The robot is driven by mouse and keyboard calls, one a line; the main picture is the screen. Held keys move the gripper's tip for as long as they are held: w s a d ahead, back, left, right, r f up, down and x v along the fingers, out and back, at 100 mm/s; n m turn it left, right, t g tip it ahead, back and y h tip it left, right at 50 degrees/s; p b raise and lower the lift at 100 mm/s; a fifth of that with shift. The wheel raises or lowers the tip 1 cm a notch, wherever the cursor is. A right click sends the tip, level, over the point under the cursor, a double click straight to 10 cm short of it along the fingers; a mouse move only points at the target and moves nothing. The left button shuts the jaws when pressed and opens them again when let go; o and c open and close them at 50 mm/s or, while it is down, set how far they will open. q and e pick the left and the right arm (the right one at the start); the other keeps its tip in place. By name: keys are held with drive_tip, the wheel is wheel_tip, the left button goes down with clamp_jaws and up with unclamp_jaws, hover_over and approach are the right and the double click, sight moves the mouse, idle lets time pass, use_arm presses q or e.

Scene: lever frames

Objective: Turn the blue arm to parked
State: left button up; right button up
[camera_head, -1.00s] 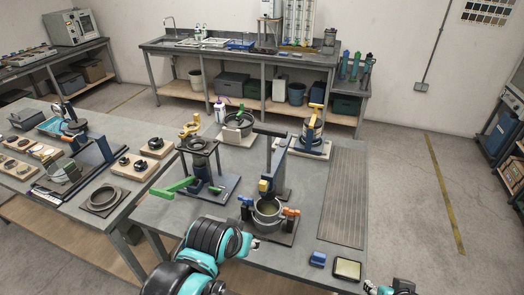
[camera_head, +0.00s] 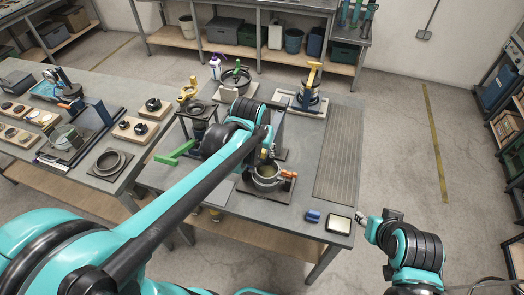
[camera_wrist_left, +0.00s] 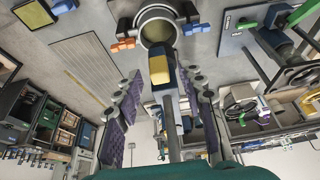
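A round grey pot-like fixture (camera_head: 267,177) stands on the near table with an orange handle (camera_head: 288,174). In the left wrist view, a blue handle (camera_wrist_left: 197,28) sticks out from the fixture's rim (camera_wrist_left: 143,17), opposite the orange one (camera_wrist_left: 122,45). A yellow block (camera_wrist_left: 158,68) with a dark blue part on an upright stands before the fixture. My left gripper (camera_wrist_left: 165,108) is open, its purple fingers apart on both sides of this upright, with no visible grip. My left arm hides the blue handle in the head view. My right gripper (camera_head: 363,219) is beyond the table's right edge; its fingers are unclear.
A green lever (camera_head: 175,153) lies left of my left arm. A ribbed mat (camera_head: 340,155) leaves clear room on the right.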

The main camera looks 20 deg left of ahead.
use_arm(q)
drive_tip(key=shift+w+f, duration=0.1)
drive_tip(key=shift+f, duration=0.3)
clamp_jaws()
